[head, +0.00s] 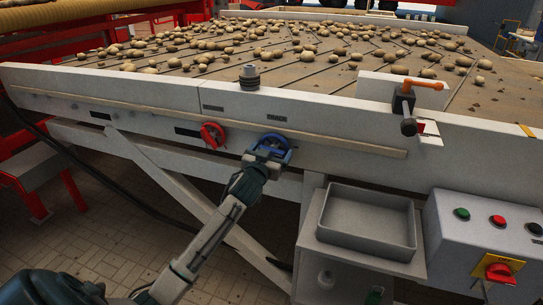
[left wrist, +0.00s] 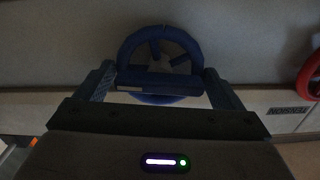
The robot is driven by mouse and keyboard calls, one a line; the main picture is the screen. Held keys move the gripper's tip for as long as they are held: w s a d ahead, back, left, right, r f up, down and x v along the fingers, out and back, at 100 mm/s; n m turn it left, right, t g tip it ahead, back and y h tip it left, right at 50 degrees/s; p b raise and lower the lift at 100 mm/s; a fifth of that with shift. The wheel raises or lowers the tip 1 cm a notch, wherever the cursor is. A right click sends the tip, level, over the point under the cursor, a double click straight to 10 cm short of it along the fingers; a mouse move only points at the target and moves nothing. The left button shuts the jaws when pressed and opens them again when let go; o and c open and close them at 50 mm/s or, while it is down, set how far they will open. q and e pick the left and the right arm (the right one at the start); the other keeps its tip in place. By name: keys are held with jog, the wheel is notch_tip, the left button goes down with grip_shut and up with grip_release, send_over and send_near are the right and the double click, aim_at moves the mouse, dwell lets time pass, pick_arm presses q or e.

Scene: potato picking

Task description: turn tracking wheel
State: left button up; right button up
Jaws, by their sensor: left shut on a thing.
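A blue handwheel (head: 275,143) is mounted on the side panel of the white conveyor frame. In the left wrist view the blue wheel (left wrist: 160,35) shows its rim, spokes and a lighter hub. My left gripper (head: 264,157) is at the wheel, shut on its lower part. In the left wrist view the two fingers of my left gripper (left wrist: 158,92) stand either side of the wheel's lower part. A red handwheel (head: 213,135) sits to the left of the blue one; it also shows at the right edge of the left wrist view (left wrist: 312,78). My right gripper is not in view.
Potatoes (head: 240,45) lie scattered on the conveyor belt (head: 300,75). A grey tray (head: 367,222) stands at the lower right, beside a control box (head: 490,235) with buttons and a red switch. An orange-handled lever (head: 423,84) is at the right. Diagonal frame bars (head: 175,175) run below the panel.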

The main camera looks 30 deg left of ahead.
pick_arm(q)
jog(key=shift+n, duration=0.6)
jog(key=o, duration=0.7)
jog(key=shift+s+f+b, duration=0.1)
jog(key=shift+s+b, duration=0.05)
jog(key=shift+b, duration=0.15)
jog(key=b+v, duration=0.2)
jog(key=v, duration=0.8)
jog(key=shift+s+b, duration=0.2)
jog(key=shift+b, duration=0.2)
